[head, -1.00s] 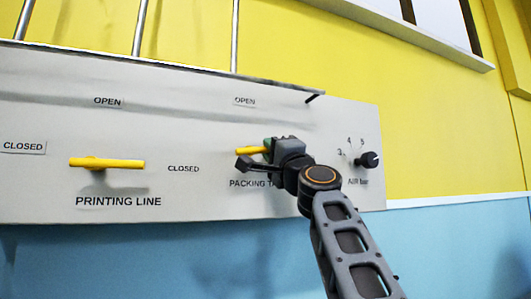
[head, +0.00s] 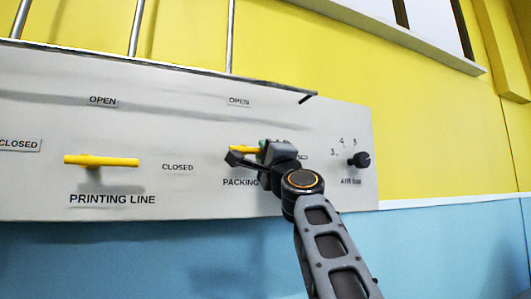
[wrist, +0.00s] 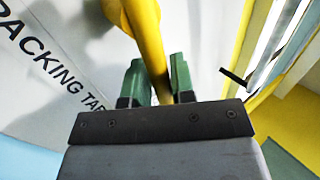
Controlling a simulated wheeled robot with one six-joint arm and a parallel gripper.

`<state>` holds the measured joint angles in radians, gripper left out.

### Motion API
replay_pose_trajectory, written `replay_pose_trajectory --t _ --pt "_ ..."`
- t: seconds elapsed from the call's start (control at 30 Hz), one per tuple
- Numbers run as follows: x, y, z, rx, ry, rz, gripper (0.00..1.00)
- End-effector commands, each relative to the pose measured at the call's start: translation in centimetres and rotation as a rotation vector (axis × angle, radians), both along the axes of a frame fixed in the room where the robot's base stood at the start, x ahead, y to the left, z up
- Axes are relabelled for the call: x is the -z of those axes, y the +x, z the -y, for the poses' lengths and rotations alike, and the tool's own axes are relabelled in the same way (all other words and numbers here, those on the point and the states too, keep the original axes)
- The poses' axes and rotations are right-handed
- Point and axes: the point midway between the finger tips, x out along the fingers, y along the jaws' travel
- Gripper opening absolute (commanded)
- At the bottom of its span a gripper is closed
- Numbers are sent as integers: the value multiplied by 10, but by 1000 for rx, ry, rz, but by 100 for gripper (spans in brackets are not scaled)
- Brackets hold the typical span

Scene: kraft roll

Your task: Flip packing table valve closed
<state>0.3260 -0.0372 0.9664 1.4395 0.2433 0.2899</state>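The packing table valve has a yellow handle (head: 243,149) on the grey panel, lying about level, with the CLOSED label (head: 178,167) to its left and the OPEN label (head: 239,101) above. My gripper (head: 262,149) is at the handle, partly covering it and the PACKING TABLE label. In the wrist view, the yellow handle (wrist: 151,40) runs down between the green fingertips of my gripper (wrist: 158,82). The fingers look close against both sides of it. The exact contact is hard to see.
The printing line valve handle (head: 101,161) lies level to the left on the same panel (head: 60,185). A black air knob (head: 359,160) is right of my gripper. Pipes (head: 136,28) rise above the panel, and a ledge (head: 390,35) is at upper right.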

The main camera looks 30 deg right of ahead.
Motion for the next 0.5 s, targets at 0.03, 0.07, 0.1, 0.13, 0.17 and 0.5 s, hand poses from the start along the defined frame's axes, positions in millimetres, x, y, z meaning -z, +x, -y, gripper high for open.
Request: replay_pose_trajectory --t 0.03,0.07,0.1,0.13,0.17,0.5 --pt "0 0 0 0 0 0 28" --pt "0 0 0 0 -1 0 31" --pt "0 0 0 0 -1 0 35" --pt "0 0 0 0 -1 0 38" --pt "0 0 0 0 -1 0 41" --pt "3 -4 -1 -1 -3 1 43"
